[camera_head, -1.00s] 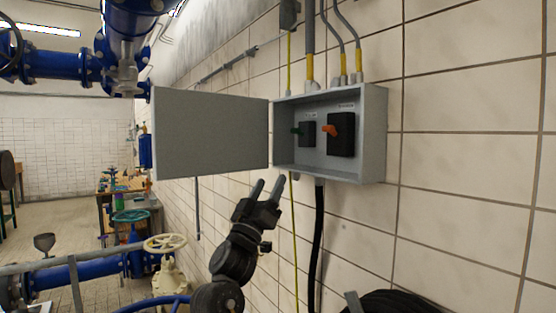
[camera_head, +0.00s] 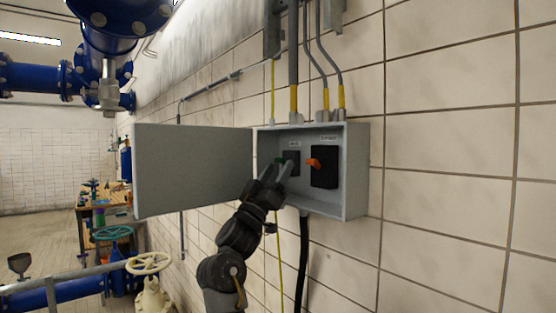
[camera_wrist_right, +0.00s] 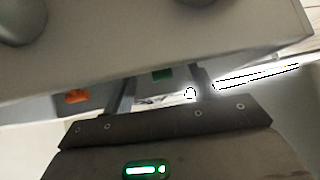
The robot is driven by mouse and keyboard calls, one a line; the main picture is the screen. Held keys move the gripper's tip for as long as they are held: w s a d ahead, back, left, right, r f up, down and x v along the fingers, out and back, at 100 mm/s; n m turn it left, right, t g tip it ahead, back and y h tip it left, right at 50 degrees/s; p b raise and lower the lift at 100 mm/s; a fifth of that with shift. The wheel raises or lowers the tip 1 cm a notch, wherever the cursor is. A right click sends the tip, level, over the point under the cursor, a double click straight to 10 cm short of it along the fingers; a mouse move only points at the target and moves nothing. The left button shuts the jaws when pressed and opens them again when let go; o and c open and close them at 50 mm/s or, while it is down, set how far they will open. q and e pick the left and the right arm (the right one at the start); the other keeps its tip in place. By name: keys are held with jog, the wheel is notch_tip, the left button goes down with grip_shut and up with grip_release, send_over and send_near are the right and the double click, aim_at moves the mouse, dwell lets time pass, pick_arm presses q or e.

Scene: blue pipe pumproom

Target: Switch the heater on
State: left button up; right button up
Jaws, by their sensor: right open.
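A grey control box (camera_head: 357,175) hangs on the tiled wall with its door (camera_head: 192,172) swung open to the left. Inside are two black switches. The left one has a green handle (camera_head: 279,161), the right one an orange handle (camera_head: 314,163). The labels above them are too small to read. My right gripper (camera_head: 277,170) is open at the front of the box, just below the green handle and partly over the left switch. In the right wrist view the green handle (camera_wrist_right: 161,75) shows between the fingers (camera_wrist_right: 164,88); the orange handle (camera_wrist_right: 76,96) lies left of them. Contact cannot be told.
The open door stands close to the left of my right gripper. The box's lower wall lies near my fingers. A black cable (camera_head: 302,255) and a yellow-green wire run down below. Blue pipes (camera_head: 120,18) and a cream handwheel (camera_head: 149,263) are at left. The right wall is clear.

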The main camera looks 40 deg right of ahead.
jog(key=shift+w+d+r, duration=0.1)
jog(key=shift+d+r, duration=0.2)
jog(key=shift+r, duration=0.15)
jog(key=shift+d, duration=0.1)
jog(key=c, duration=1)
jog(key=shift+r+g+y+p, duration=0.2)
jog(key=shift+g+y+p, duration=0.1)
jog(key=shift+p, duration=0.15)
jog(key=shift+r+m+g+y+p, duration=0.15)
jog(key=shift+m+g+y+p, duration=0.15)
jog(key=shift+m+y+p, duration=0.15)
jog(key=o, duration=1)
